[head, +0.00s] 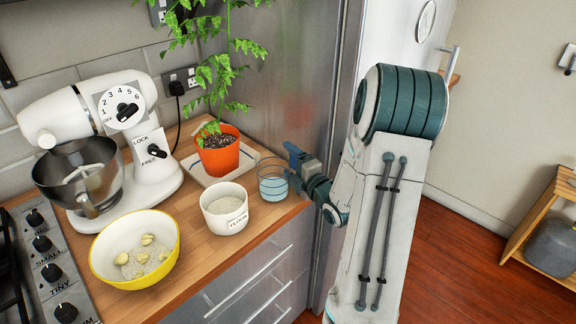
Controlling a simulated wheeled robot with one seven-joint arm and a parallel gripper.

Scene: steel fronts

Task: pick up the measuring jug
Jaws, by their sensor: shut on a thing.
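The measuring jug (272,184) is a small clear vessel with pale bluish contents, at the right end of the wooden counter. It looks upright. My gripper (291,174) reaches in from the right and is shut on the jug at its right side. The jaws and the wrist hide that side, so the exact grip is not clear. I cannot tell whether the jug's base touches the counter.
A white flour pot (226,214) stands just left of the jug. A potted plant (218,160) on a tray is behind it. A yellow bowl (135,270) and a white stand mixer (150,165) are further left. A steel front (300,90) rises behind.

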